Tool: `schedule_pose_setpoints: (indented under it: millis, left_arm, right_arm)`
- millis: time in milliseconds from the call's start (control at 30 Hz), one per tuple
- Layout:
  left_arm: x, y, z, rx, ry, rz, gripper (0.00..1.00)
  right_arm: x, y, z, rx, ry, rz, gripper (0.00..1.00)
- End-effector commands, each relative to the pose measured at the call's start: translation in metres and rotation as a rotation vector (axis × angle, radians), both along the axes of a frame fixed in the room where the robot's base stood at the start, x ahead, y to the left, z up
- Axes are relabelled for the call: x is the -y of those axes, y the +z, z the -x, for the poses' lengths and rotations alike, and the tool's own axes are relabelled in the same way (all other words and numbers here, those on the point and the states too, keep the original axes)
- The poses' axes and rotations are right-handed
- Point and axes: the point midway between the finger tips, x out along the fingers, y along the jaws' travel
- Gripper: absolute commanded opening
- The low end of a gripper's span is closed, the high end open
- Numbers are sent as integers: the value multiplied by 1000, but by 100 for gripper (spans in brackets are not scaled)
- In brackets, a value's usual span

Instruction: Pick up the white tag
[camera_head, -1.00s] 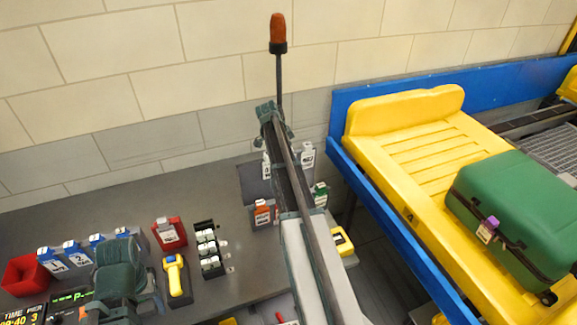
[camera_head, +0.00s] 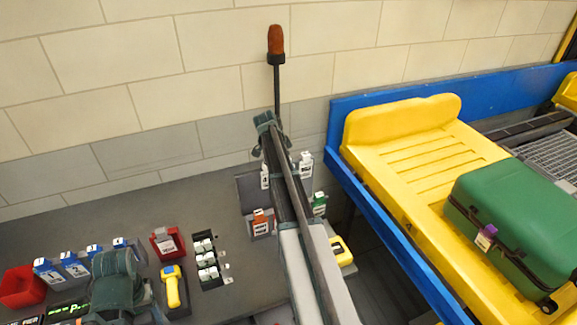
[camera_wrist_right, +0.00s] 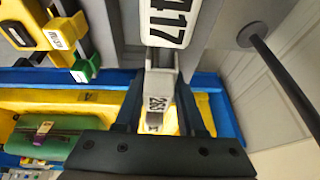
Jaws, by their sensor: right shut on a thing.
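In the right wrist view my right gripper (camera_wrist_right: 160,112) is shut on a white tag (camera_wrist_right: 158,82) with dark digits, held between its two dark fingers. Another white tag (camera_wrist_right: 168,22), reading 417, is just beyond it at the top of the picture. In the head view my right arm reaches up the middle and hides the right fingers. White tags show on either side of this arm, one on its right (camera_head: 306,166) and one on its left (camera_head: 264,176).
An orange tag (camera_head: 260,224) and a green tag (camera_head: 320,204) are by the arm. A yellow tray (camera_head: 405,135) with a green suitcase (camera_head: 520,220) is on the blue-sided conveyor at right. A pole with an orange lamp (camera_head: 276,40) stands behind. The grey counter (camera_head: 90,225) has free room at back left.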

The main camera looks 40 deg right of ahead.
Motion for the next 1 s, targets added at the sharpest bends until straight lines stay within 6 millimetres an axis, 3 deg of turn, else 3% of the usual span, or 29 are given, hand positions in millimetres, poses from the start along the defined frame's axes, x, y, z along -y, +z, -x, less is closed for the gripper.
schedule_pose_setpoints:
  millis: [367, 867, 900, 1000]
  left_arm:
    - [0, 21, 0, 0, 0, 0, 68]
    - [0, 78, 0, 1, 11, 2, 68]
    - [0, 70, 0, 1, 11, 2, 68]
    - [0, 69, 0, 0, 10, 2, 68]
  right_arm:
    - [0, 21, 1, 0, 0, 0, 0]
    - [-1, 78, 5, 0, 0, 0, 0]
    - [-7, 70, 21, 0, -1, 0, 0]
    - [-15, 69, 45, 0, -1, 0, 0]
